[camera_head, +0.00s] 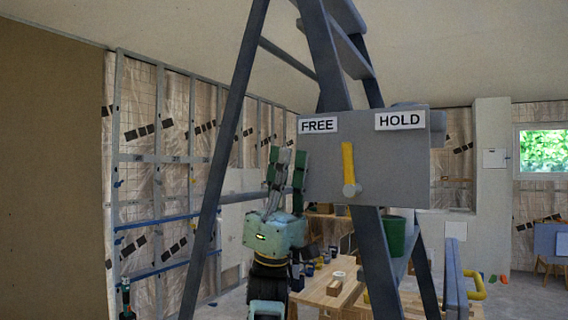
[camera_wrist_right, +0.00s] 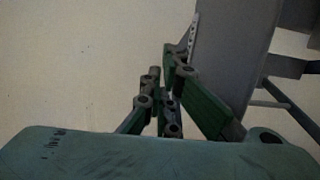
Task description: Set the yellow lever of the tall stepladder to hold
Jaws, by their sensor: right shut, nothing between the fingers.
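The yellow lever (camera_head: 348,163) stands nearly upright on a grey panel (camera_head: 390,165) of the tall stepladder (camera_head: 222,150), leaning slightly towards FREE. Its round pivot is at the lower end. The FREE label (camera_head: 319,126) is at upper left, the HOLD label (camera_head: 400,120) at upper right. My right gripper (camera_head: 287,158) is shut and empty, fingers up, at the panel's left edge, left of the lever. In the right wrist view its fingers (camera_wrist_right: 168,100) are close to the grey panel (camera_wrist_right: 232,50); the lever is not seen there. A small dark and green part at lower left may be my left gripper.
A wooden workbench (camera_head: 325,292) with small items stands behind the ladder. A green bucket (camera_head: 392,236) hangs or stands below the panel. A brown board (camera_head: 50,170) fills the left side. The space before the lever looks clear.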

